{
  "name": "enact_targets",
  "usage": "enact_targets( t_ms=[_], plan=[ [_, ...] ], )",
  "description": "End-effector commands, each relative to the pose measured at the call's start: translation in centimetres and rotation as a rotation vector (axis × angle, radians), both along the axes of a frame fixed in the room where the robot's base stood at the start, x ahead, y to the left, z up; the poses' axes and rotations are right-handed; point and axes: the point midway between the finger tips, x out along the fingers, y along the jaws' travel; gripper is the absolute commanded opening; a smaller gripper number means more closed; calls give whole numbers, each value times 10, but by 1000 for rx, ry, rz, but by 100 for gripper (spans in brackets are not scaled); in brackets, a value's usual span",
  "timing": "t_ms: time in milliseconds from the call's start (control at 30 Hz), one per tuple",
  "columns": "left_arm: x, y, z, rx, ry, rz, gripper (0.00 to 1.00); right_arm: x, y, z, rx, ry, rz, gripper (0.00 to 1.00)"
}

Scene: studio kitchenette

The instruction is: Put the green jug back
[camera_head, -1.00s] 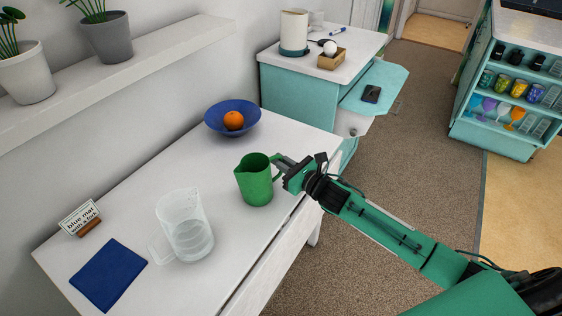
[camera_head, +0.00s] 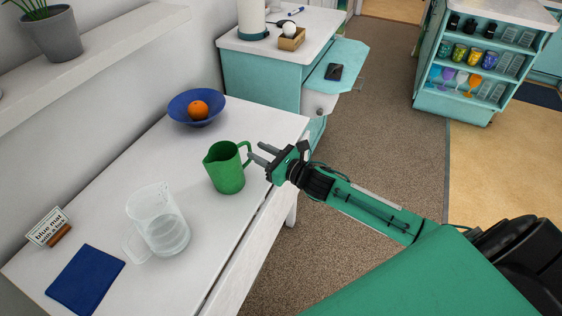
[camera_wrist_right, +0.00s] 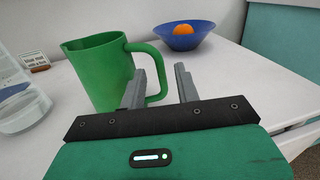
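The green jug (camera_head: 226,172) stands upright on the white table, its handle turned toward my right gripper. It also shows in the right wrist view (camera_wrist_right: 98,75). My right gripper (camera_head: 257,152) is open, its two fingers apart and pointing at the handle. In the right wrist view the handle's outer curve shows between the fingers (camera_wrist_right: 160,78), with no grip on it. Whether a fingertip touches the handle I cannot tell. My left gripper is out of view.
A clear measuring jug (camera_head: 160,222) with liquid stands nearer on the table. A blue bowl (camera_head: 180,108) with an orange (camera_head: 198,110) is behind the green jug.

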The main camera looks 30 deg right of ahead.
Motion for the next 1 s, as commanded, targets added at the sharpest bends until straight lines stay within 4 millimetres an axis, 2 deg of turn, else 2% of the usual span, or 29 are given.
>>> enact_targets(
  t_ms=[300, 500, 667, 1000],
  plan=[
    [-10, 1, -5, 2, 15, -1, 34, -44, -22, -1, -2, 1, 0, 32],
    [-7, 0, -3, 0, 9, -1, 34, -62, -31, -1, -1, 2, 0, 32],
    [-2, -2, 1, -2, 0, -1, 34, -68, -34, 0, 0, 1, 0, 32],
    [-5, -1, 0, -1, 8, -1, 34, -69, -35, 0, 0, 0, 0, 32]
  ],
)
